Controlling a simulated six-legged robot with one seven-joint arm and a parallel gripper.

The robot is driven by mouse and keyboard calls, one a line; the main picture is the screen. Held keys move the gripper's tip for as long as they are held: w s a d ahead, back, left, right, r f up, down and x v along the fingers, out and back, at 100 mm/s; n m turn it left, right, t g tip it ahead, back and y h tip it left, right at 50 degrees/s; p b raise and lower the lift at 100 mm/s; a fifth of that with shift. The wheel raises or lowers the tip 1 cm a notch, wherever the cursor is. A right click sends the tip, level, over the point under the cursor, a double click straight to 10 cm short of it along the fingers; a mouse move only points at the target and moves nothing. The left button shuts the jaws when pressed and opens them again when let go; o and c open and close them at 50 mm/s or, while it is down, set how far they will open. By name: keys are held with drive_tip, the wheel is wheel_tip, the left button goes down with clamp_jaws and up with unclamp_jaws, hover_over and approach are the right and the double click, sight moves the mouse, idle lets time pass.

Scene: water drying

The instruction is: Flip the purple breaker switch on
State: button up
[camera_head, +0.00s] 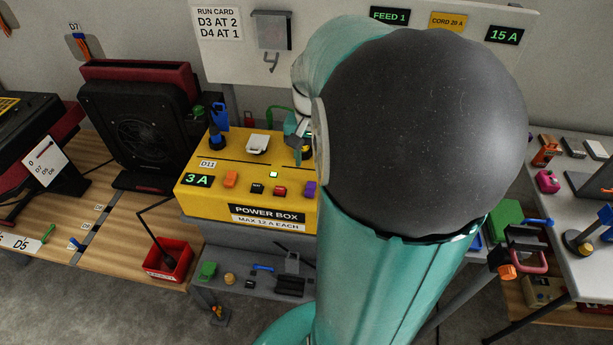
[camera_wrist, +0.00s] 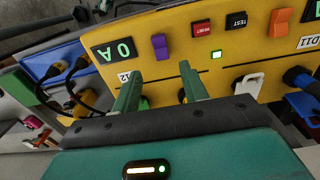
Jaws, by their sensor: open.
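The purple breaker switch (camera_wrist: 160,46) sits on the top panel of the yellow power box (camera_head: 247,197). It also shows at the box's right end in the head view (camera_head: 310,188), right beside my arm. In the wrist view, where the labels appear upside down, my gripper (camera_wrist: 159,70) is open, its two green fingers apart and empty. The fingertips point toward the panel just below the purple switch, which lies between them sideways. I cannot tell whether they touch the panel. In the head view my arm hides most of the gripper.
An orange switch (camera_wrist: 281,22), a black TEST button (camera_wrist: 236,20), a red RESET button (camera_wrist: 202,28) and a lit green light (camera_wrist: 216,54) share the panel. A display (camera_wrist: 118,50) reads 0 A; another (camera_head: 198,180) reads 3 A. Plugs, including a white one (camera_head: 257,143), stand along the back.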

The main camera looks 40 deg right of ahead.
sight(311, 188)
wheel_tip(311, 188, down, 8)
drive_tip(key=shift+w+a+f, duration=0.1)
clamp_jaws()
drive_tip(key=shift+s+a+t+h, duration=0.2)
drive_tip(key=shift+t+h, duration=0.25)
drive_tip(key=shift+h, duration=0.15)
drive_tip(key=shift+s+a+t+h, duration=0.1)
drive_tip(key=shift+s+t+h, duration=0.05)
drive_tip(key=shift+t+h, duration=0.4)
unclamp_jaws()
